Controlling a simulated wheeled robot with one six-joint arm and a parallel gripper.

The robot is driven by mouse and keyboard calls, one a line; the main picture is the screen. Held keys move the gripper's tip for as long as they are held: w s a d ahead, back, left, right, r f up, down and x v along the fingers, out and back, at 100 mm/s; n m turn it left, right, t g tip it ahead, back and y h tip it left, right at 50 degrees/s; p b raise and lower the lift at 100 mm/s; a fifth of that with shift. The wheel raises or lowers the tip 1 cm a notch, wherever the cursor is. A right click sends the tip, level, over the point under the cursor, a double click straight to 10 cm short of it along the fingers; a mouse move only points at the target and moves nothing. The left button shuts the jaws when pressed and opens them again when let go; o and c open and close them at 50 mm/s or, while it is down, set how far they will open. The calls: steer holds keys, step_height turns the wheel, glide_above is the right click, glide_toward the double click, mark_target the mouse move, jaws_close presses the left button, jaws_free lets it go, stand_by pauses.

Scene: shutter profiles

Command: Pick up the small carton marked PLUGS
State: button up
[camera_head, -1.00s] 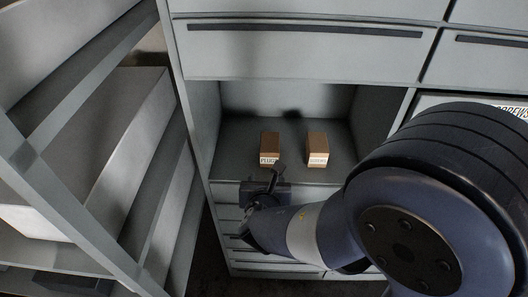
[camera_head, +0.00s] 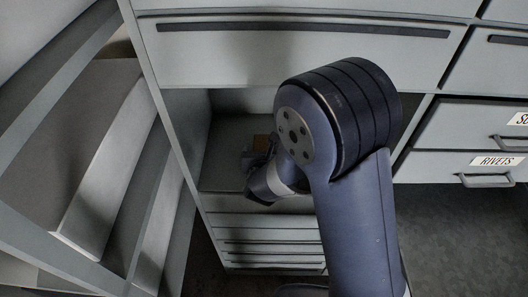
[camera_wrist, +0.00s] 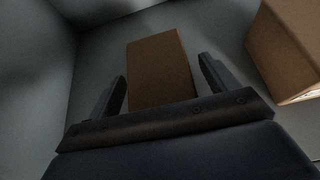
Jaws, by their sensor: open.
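The small brown PLUGS carton (camera_wrist: 158,62) is in the middle of the wrist view, its label hidden. My gripper (camera_wrist: 163,84) is open, with one finger on each side of the carton's near part. Small gaps show beside the fingers; whether either touches cannot be told. In the head view only a bit of the carton (camera_head: 262,140) shows behind my gripper (camera_head: 258,163), inside the open cabinet bay.
A second brown carton (camera_wrist: 290,45) stands close to the right in the wrist view. The bay's floor (camera_head: 222,176) is bare on the left, by the side wall. Shut drawers lie above and below. A grey rack (camera_head: 95,170) stands to the left.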

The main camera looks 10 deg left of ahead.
steer(key=shift+w+a+f, duration=0.1)
steer(key=shift+w+f, duration=0.1)
steer(key=shift+w, duration=0.2)
steer(key=shift+c, duration=0.5)
steer(key=c, duration=1.1)
